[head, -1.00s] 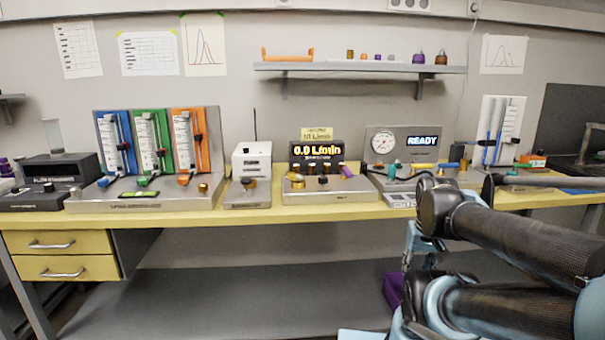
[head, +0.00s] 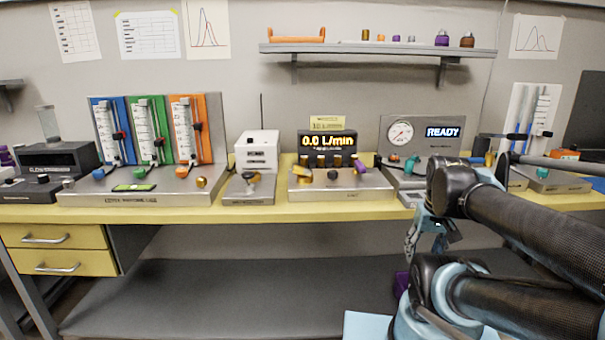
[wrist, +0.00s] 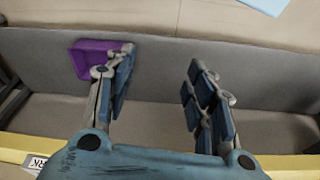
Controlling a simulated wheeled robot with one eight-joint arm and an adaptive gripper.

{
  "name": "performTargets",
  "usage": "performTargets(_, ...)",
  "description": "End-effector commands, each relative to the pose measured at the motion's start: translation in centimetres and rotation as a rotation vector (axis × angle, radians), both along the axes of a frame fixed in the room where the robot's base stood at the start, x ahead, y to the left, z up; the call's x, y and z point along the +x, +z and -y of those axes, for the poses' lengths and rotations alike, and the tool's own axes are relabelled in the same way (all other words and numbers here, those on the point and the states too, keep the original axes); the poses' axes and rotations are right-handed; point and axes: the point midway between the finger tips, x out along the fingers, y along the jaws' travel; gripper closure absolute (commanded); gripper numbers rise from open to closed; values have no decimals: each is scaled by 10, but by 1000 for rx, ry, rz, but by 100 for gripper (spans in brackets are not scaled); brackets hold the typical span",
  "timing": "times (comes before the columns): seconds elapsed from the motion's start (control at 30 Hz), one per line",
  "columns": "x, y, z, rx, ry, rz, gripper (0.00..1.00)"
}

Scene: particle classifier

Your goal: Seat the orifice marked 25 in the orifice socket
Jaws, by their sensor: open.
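Several small brass orifice-like pieces (head: 320,160) stand in a row below the flow display, too small for any marking to be read. A brass piece (head: 302,171) and a dark round part (head: 333,174) sit on the front of the same metal station (head: 340,187). I cannot tell which piece is marked 25 or which part is the orifice socket. My gripper (wrist: 160,68) is open and empty in the wrist view, pointing down past the bench edge. In the head view my gripper (head: 412,243) hangs in front of the bench, right of the station and apart from it.
The yellow bench (head: 250,213) is crowded with instruments: a flowmeter panel (head: 150,190), a white box (head: 257,150) and a gauge unit (head: 420,130). A purple bin (wrist: 92,60) lies low beyond my gripper. A grey lower shelf (head: 230,300) is mostly clear.

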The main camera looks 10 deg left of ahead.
Motion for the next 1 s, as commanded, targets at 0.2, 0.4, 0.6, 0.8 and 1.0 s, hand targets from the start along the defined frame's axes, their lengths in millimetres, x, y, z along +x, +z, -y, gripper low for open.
performTargets(0.2, 47, 64, -34, 17, 272, 1, 50)
performTargets(0.4, 98, 128, -82, 39, 596, 16, 50)
performTargets(0.6, 146, 185, -141, 63, 919, 45, 50)
performTargets(0.8, 189, 234, -209, 89, 1236, 89, 50)
performTargets(1.0, 219, 270, -276, 115, 1514, 142, 50)
